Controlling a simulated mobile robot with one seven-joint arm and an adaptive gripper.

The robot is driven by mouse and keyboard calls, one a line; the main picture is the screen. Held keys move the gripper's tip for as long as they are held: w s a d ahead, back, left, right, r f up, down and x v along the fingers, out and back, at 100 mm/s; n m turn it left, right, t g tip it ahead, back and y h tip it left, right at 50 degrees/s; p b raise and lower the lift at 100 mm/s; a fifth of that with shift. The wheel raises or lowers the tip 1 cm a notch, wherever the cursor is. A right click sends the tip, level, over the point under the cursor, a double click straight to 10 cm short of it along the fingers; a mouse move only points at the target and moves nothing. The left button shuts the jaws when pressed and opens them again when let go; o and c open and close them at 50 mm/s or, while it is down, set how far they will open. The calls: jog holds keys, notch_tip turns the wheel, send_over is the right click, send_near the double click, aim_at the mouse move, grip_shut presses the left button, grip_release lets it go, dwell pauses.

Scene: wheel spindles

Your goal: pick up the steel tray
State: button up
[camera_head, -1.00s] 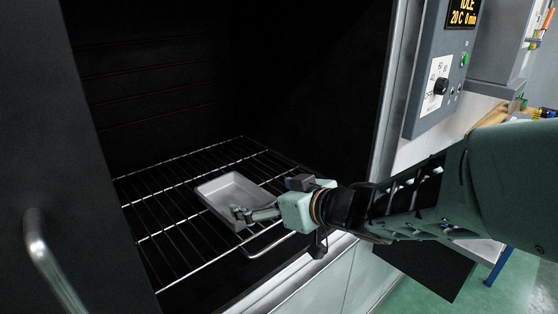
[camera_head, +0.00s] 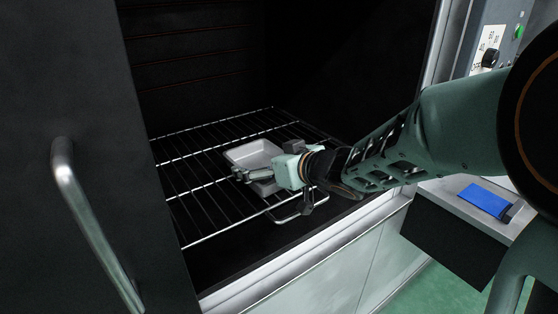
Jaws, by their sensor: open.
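The steel tray (camera_head: 252,153) is a shallow, light grey rectangular pan. It sits on the wire rack inside the dark oven. My gripper (camera_head: 240,174) reaches in from the right, with its fingers at the near side of the tray. The fingers are open. Whether they touch the tray or straddle its rim I cannot tell. My gripper hides the tray's near right part.
The wire rack (camera_head: 190,187) has a bent front handle (camera_head: 290,216). The oven door (camera_head: 75,110) with its bar handle (camera_head: 92,225) stands at the left. The oven's right wall is close to my arm. A shelf with a blue item (camera_head: 484,200) is at the right.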

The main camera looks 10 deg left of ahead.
jog(key=c, duration=1.2)
jog(key=shift+o, duration=0.2)
jog(key=shift+r, duration=0.15)
